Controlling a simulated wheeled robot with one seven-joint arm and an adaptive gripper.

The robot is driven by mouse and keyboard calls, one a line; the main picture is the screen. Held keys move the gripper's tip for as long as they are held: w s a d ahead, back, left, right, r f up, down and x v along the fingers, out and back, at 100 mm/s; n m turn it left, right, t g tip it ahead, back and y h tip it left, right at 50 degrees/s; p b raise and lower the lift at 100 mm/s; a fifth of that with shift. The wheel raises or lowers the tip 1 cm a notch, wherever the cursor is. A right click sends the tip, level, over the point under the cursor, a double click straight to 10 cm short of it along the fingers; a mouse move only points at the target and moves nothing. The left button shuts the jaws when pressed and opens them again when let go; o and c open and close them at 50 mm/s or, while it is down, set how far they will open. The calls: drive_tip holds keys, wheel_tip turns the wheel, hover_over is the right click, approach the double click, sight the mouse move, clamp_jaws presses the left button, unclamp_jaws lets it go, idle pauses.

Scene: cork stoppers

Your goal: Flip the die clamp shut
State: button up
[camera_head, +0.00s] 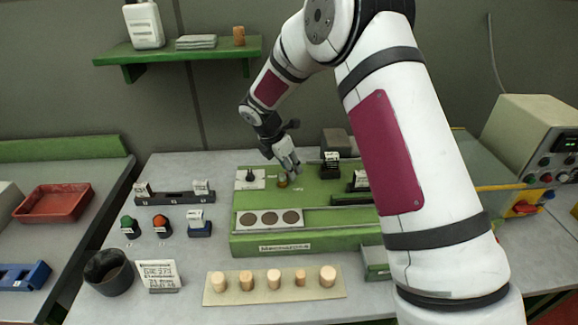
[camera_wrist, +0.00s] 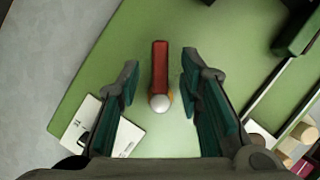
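The die clamp (camera_wrist: 160,65) shows in the wrist view as a red bar with a pale round knob (camera_wrist: 159,103) at its near end and a bit of orange beside the knob. My gripper (camera_wrist: 160,82) is open, with one dark green-padded finger on each side of the clamp and clear gaps to both. In the head view my gripper (camera_head: 290,166) points down over the green machine bed (camera_head: 310,214), right above a small orange-and-grey piece (camera_head: 283,182). The red bar is hidden there, and I cannot tell how far the clamp is tilted.
A white plate with a black knob (camera_head: 250,178) lies left of my gripper. A dark block with a label (camera_head: 330,167) stands close on the right. A plate with three dark discs (camera_head: 269,219) and a board of several corks (camera_head: 273,285) lie nearer the front.

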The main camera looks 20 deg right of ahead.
drive_tip(key=shift+f, duration=0.1)
clamp_jaws()
drive_tip(key=shift+m, duration=0.3)
drive_tip(key=m+b, duration=0.1)
drive_tip(key=m+g+b, duration=0.1)
drive_tip(key=shift+s+d+f+h+b, duration=0.1)
drive_tip(key=shift+s+h+b, duration=0.1)
drive_tip(key=shift+h+b, duration=0.15)
drive_tip(key=shift+s+m+g+b, duration=0.2)
drive_tip(key=shift+m+b, duration=0.25)
drive_tip(key=shift+m, duration=0.3)
drive_tip(key=shift+s+m+g+b, duration=0.15)
drive_tip(key=shift+m+g+b, duration=0.25)
drive_tip(key=shift+m, duration=0.4)
drive_tip(key=shift+s+m+g+b, duration=0.2)
drive_tip(key=shift+m+b, duration=0.25)
drive_tip(key=shift+m, duration=0.3)
unclamp_jaws()
